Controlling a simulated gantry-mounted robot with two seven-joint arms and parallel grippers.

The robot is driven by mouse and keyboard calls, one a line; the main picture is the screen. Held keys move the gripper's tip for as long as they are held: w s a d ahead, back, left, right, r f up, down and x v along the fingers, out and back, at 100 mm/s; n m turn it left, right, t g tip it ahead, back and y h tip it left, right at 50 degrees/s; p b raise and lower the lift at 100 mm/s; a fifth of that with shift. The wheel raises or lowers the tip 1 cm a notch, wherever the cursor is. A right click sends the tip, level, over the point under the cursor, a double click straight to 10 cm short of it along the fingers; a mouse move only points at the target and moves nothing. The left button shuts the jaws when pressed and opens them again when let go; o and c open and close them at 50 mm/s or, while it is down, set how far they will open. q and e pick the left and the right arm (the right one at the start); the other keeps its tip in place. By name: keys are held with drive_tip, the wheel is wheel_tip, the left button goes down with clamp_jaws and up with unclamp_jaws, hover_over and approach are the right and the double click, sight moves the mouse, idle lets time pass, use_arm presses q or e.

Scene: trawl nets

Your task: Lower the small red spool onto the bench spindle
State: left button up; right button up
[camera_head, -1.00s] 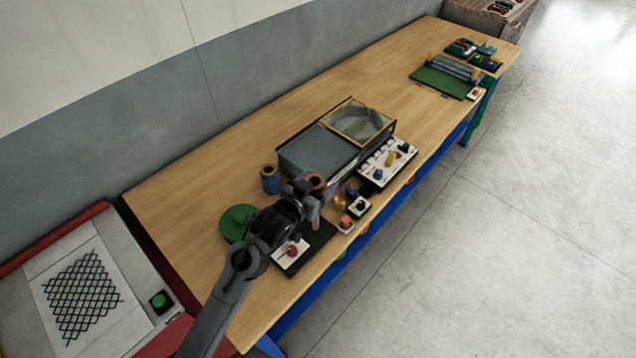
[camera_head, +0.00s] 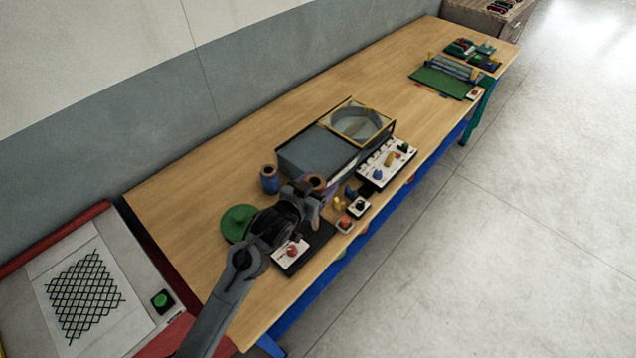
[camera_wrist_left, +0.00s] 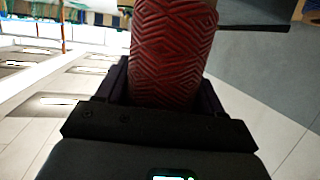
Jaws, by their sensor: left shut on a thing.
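The small red spool (camera_wrist_left: 172,50), with a zigzag-patterned winding, fills the upper middle of the left wrist view. My left gripper (camera_wrist_left: 168,88) is shut on it, with dark jaws on both sides. There the arm largely hides the held spool. I cannot make out the bench spindle; the arm may cover it. My right gripper is not in view.
A blue spool (camera_head: 269,181) and a green disc (camera_head: 237,222) stand left of the gripper. A grey box (camera_head: 318,157) is behind it. A white panel with a red knob (camera_head: 291,251) and small button boxes (camera_head: 359,207) lie close by. The bench's left end is clear.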

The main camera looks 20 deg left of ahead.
use_arm(q)
drive_tip(key=shift+p, duration=0.4)
idle(0.8)
drive_tip(key=shift+f, duration=0.25)
drive_tip(key=shift+f+b, duration=0.75)
drive_tip(key=shift+f, duration=0.55)
drive_tip(key=shift+f+b, duration=0.7)
drive_tip(key=shift+f, duration=0.75)
drive_tip(key=shift+f+b, duration=1.45)
drive_tip(key=shift+f, duration=1.5)
